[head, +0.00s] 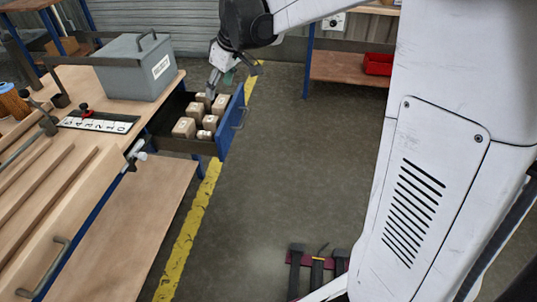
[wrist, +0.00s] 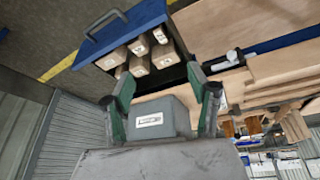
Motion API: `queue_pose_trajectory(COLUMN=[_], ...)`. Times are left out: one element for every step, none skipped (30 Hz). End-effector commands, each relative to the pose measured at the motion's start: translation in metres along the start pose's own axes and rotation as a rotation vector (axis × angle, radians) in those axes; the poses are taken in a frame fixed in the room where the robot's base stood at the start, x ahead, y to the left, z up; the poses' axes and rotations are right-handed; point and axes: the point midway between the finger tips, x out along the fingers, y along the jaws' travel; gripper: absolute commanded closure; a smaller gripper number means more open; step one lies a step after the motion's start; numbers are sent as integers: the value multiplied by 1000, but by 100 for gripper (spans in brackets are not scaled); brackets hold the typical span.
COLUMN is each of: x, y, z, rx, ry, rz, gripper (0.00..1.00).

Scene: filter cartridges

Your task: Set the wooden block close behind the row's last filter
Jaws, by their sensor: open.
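Several brown box-shaped pieces (head: 184,127) stand in the open drawer (head: 237,118), grouped in rough rows. They also show in the wrist view (wrist: 139,46), inside the blue-fronted drawer (wrist: 120,32). I cannot tell which piece is the wooden block and which are filters. My gripper (head: 231,76) is at the far end of the drawer, over or beside the far pieces; its height above them is unclear. In the wrist view my gripper (wrist: 164,98) has its two fingers wide apart with nothing held between them.
A grey lidded box (head: 137,72) with a handle stands on the wooden workbench (head: 80,190) left of the drawer; it shows between my fingers in the wrist view (wrist: 161,115). A clamp (head: 134,153) sits at the bench edge. Floor right of the drawer is clear.

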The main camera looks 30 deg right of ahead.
Motion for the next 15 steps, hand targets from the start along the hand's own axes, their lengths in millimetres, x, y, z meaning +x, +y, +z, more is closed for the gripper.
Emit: queue_pose_trajectory(x=[-13, -20, -28, -35, -40, -48, -53, -58, -65, -70, -74, -79, -83, -87, -91], y=[-10, -16, -22, -28, -32, -40, -45, -50, -57, -62, -67, -74, -79, -84, -90], z=[9, 14, 21, 26, 31, 39, 45, 50, 58, 64, 71, 79, 86, 92, 101], rx=[21, 36, 57, 72, 87, 107, 122, 137, 156, 171, 185, 205, 220, 234, 253], ry=[4, 7, 10, 13, 17, 21, 24, 29, 34, 38, 42, 49, 54, 58, 65], rz=[14, 22, 32, 41, 50, 60, 67, 75, 86, 94, 101, 111, 118, 126, 135], gripper=[45, 45, 45, 45, 45, 45, 45, 45, 45, 45, 45, 45, 45, 45, 45])
